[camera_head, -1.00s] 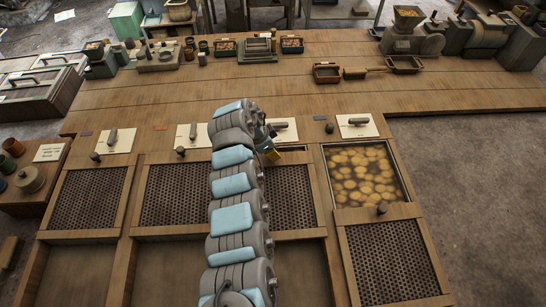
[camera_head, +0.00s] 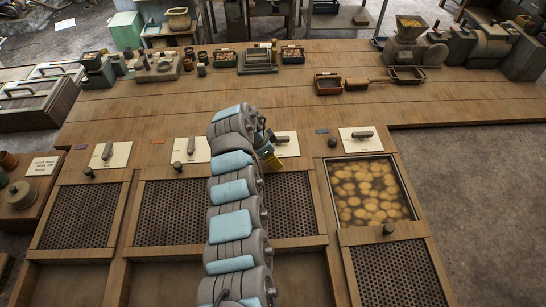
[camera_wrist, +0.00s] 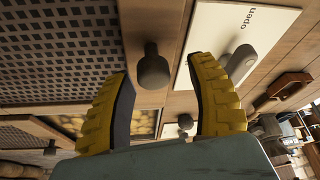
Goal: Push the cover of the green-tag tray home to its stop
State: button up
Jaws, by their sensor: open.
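A row of trays with dark mesh covers runs along the near side of the bench. My gripper (camera_head: 268,152) is over the far edge of the third tray's cover (camera_head: 291,205). In the wrist view my gripper (camera_wrist: 160,67) is open, its yellow fingers on either side of a dark round knob (camera_wrist: 152,70); I cannot tell whether they touch it. The rightmost tray's cover (camera_head: 397,273) is at the near end, with round yellowish pieces (camera_head: 372,190) showing beyond it. I cannot make out a green tag; my arm hides part of the row.
Beyond the knob is a white plate with the word "open" and a grey lever (camera_wrist: 242,63). A similar plate (camera_head: 361,140) lies behind the rightmost tray, beside another knob (camera_head: 332,142). Bins and machines stand farther back. The middle of the bench is clear.

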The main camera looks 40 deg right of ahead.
jog(key=v, duration=1.2)
dwell(0.6)
